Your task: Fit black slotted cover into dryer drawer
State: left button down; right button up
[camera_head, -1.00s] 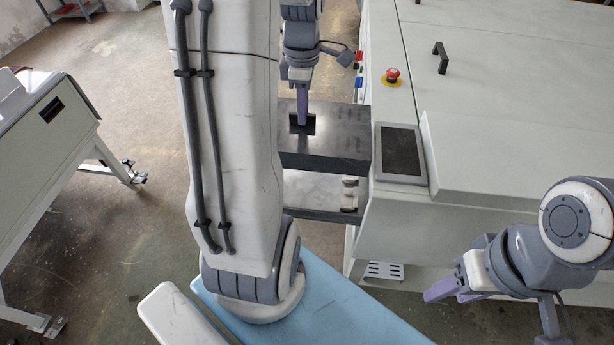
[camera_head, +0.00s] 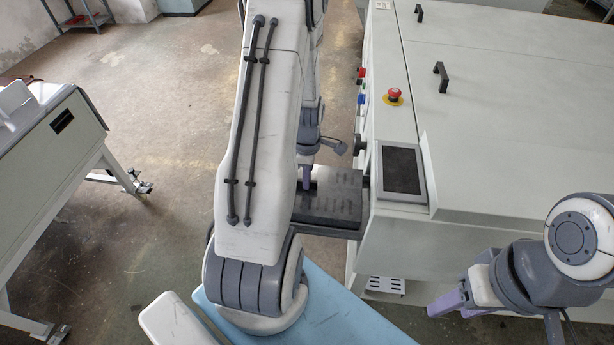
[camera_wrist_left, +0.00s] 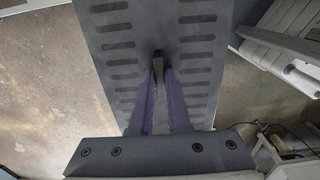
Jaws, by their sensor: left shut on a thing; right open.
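The black slotted cover (camera_head: 338,195) lies roughly flat over the dryer drawer (camera_head: 335,231), which sticks out from the machine's left side. My left gripper (camera_head: 306,184) is shut on the cover's small upright handle (camera_wrist_left: 157,58) and stands above the plate, partly behind my left arm. In the left wrist view the gripper (camera_wrist_left: 157,80) holds the handle near the middle of the cover (camera_wrist_left: 115,60), with rows of slots on both sides. The drawer's inside is hidden by the cover, so I cannot tell if it is fully seated. My right gripper (camera_head: 446,306) is open and empty at the lower right.
The large grey machine (camera_head: 510,110) fills the right, with a screen (camera_head: 402,170), a red emergency button (camera_head: 395,95) and black handles. A light blue surface (camera_head: 340,315) is in front. Another grey machine (camera_head: 50,140) stands at the left; the floor between is clear.

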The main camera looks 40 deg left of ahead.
pick_arm(q)
jog(key=shift+f, duration=0.2)
jog(key=shift+f+b, duration=0.3)
jog(key=shift+b, duration=0.05)
jog(key=c, duration=0.9)
grip_release()
jog(key=shift+r, duration=0.1)
jog(key=shift+r+p, duration=0.4)
jog(key=shift+w+r, duration=0.1)
jog(key=shift+r, duration=0.15)
notch_tip(320, 180, up, 11)
jog(key=shift+r+b, duration=0.2)
jog(key=shift+b, duration=1.05)
